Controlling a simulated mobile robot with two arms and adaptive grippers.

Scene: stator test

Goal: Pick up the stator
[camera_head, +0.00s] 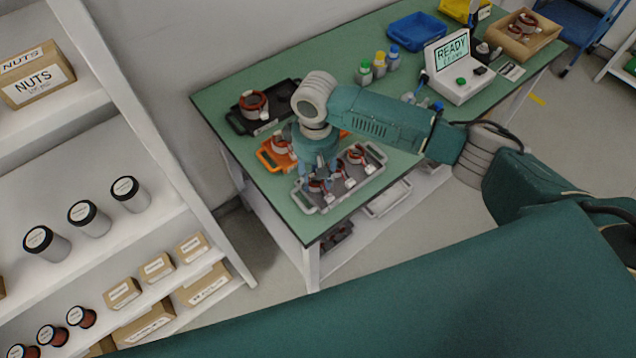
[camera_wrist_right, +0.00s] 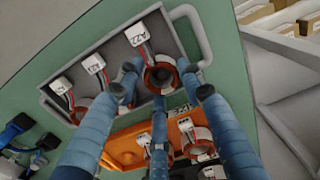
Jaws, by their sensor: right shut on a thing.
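A grey tray (camera_head: 372,178) at the table's near edge holds several red-and-grey stators with white labels. My right gripper (camera_head: 319,178) points down over the tray's left part, shut on a stator (camera_head: 318,187) there. In the right wrist view, the blue fingers of the gripper (camera_wrist_right: 164,92) sit around this stator (camera_wrist_right: 160,76), beside a label reading A22. It appears still within the tray (camera_wrist_right: 182,50); whether it touches the floor cannot be told. Another stator (camera_head: 356,154) lies farther right in the tray. My left gripper is not in view.
An orange tray (camera_head: 268,158) with stators stands just behind, partly hidden by my gripper. A black tray (camera_head: 240,122) holds another stator. Bottles (camera_head: 379,65), a blue bin (camera_head: 415,30) and a READY device (camera_head: 458,75) stand farther back. Shelves (camera_head: 150,235) stand left.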

